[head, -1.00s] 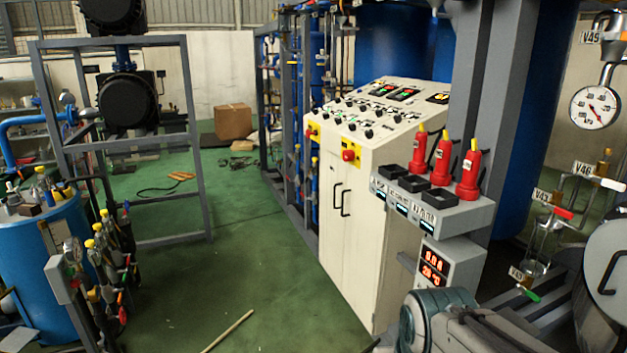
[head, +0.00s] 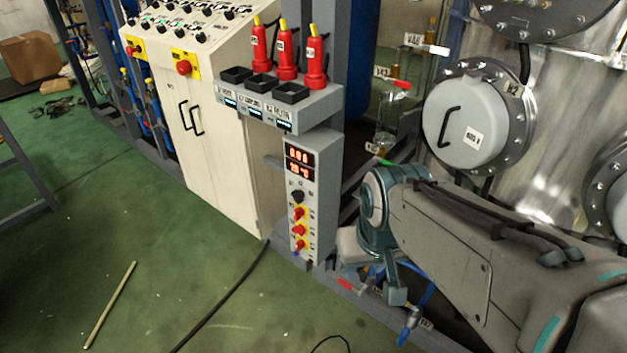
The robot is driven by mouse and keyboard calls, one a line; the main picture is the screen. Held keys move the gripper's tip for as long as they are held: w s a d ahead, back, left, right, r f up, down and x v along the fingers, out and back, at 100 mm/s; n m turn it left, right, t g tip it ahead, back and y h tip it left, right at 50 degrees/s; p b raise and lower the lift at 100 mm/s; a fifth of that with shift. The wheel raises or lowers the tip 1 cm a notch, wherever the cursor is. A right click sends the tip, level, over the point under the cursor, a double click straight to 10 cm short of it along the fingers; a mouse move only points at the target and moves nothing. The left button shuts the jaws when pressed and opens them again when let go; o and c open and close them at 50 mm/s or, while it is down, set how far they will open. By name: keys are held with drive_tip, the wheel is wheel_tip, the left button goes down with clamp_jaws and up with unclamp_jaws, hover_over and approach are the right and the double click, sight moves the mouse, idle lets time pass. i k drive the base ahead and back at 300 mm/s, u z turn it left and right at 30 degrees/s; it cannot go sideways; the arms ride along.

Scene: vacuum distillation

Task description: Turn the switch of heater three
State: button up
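A grey control box (head: 316,190) stands at the centre, with two red digital readouts (head: 299,162) at its top. My gripper (head: 396,292) hangs from my arm to the right of the box, apart from the switches. Whether its fingers are open cannot be made out.
A cream cabinet (head: 215,120) with knobs on top stands left of the box. A steel vessel (head: 550,130) and pipes crowd the right. Green floor (head: 190,270) at left is mostly clear, with a stick (head: 110,305) and a black cable (head: 225,305).

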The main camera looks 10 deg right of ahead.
sight(300, 244)
drive_tip(key=u, duration=0.2)
drive_tip(key=i, duration=0.9)
drive_tip(key=z, duration=0.5)
